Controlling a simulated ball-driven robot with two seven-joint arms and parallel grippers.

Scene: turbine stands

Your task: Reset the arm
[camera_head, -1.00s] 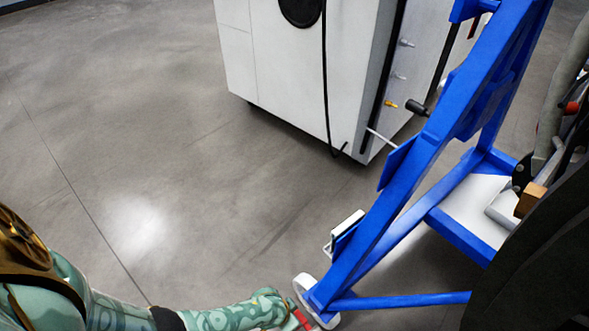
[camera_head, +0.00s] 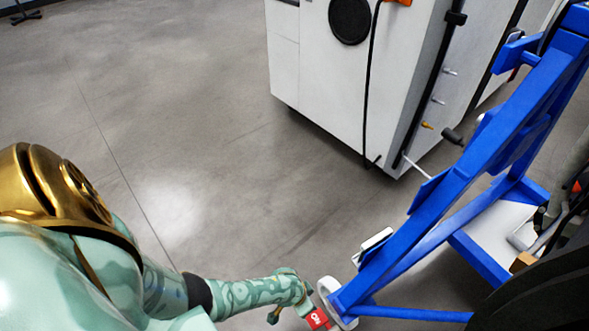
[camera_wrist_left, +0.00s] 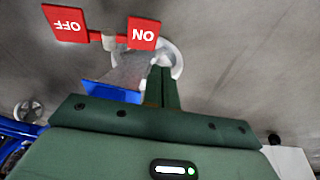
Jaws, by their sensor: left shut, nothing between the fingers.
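My left arm comes in from the lower left in the head view, and its gripper (camera_head: 304,308) is low beside the foot of the blue turbine stand (camera_head: 440,225). In the left wrist view the gripper's green fingers (camera_wrist_left: 163,88) are together with nothing between them. Just beyond them is a white caster wheel (camera_wrist_left: 172,58) with a red ON tag (camera_wrist_left: 143,33) and a red OFF tag (camera_wrist_left: 66,23). In the head view the ON tag (camera_head: 317,319) shows beside the caster (camera_head: 328,290). Whether the fingers touch the pedal cannot be told. My right gripper is not in view.
A white cabinet (camera_head: 325,100) with a black hanging cable stands behind the stand. Dark turbine parts (camera_head: 540,270) fill the lower right. The grey floor (camera_head: 200,130) to the left is clear.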

